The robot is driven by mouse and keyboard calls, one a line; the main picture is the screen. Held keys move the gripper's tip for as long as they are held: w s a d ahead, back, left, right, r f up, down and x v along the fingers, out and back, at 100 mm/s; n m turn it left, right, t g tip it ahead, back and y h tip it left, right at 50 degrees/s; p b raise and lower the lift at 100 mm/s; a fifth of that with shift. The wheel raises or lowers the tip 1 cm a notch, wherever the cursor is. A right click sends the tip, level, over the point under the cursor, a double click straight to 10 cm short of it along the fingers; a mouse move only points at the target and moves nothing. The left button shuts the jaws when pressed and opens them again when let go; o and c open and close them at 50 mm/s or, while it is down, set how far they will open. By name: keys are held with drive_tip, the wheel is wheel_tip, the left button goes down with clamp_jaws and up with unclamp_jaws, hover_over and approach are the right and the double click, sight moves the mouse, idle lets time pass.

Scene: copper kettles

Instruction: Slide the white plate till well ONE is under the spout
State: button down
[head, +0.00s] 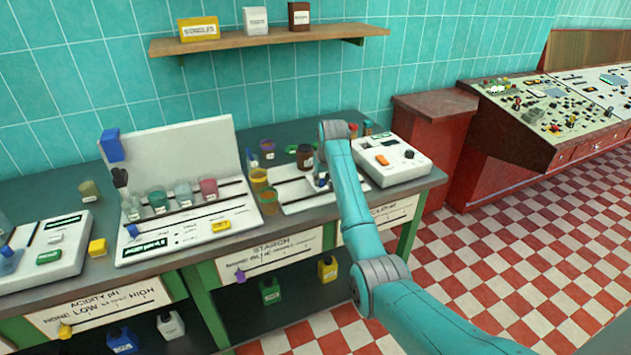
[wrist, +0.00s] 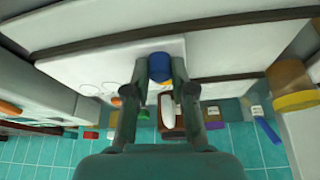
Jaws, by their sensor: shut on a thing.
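The white plate (wrist: 118,68) lies on the white station board (wrist: 235,50) in the wrist view, with round well outlines on its left part. I cannot read any well numbers. A blue knob (wrist: 159,66) stands on the plate. My gripper (wrist: 158,72) is shut on this knob, one finger on each side. In the head view my arm covers the gripper and most of the plate; the station board (head: 296,190) shows to the left of the arm. I cannot make out the spout for certain in either view.
A brown jar (head: 305,155) stands behind the board. Amber cups (head: 268,201) stand along its left side; one with a yellow band (wrist: 296,100) shows in the wrist view. A white device with an orange button (head: 392,160) is to the right. A dark slot runs across the board.

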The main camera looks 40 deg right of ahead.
drive_tip(key=shift+s+d, duration=0.1)
drive_tip(key=shift+d, duration=0.05)
drive_tip(key=c, duration=1)
unclamp_jaws()
drive_tip(key=shift+d, duration=0.1)
drive_tip(key=shift+o, duration=0.2)
drive_tip(key=v, duration=1.2)
